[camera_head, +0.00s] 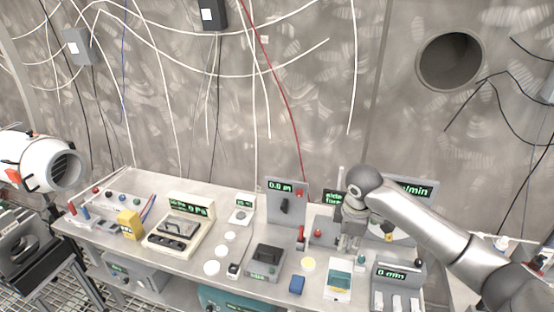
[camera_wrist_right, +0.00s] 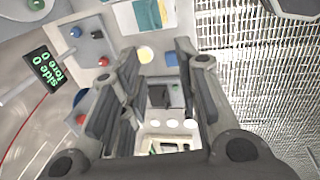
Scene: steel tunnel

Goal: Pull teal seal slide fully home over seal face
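A teal slide (camera_head: 341,278) sits on a white plate (camera_head: 337,294) near the front edge of the bench. In the right wrist view a teal piece (camera_wrist_right: 150,14) shows at the top, cut by the frame edge, with a yellowish strip beside it. How far the slide covers the seal face is too small to tell. My right gripper (camera_head: 348,246) points down above the bench, behind the plate in the head view. Its fingers (camera_wrist_right: 158,58) are spread in the wrist view with nothing held between them. My left gripper is not in view.
A grey box with a dark top (camera_head: 267,260), a blue block (camera_head: 297,284) and a pale yellow disc (camera_head: 308,264) stand left of the plate. A grey unit with a green display (camera_head: 396,274) stands right. An upright panel (camera_head: 287,203) stands behind.

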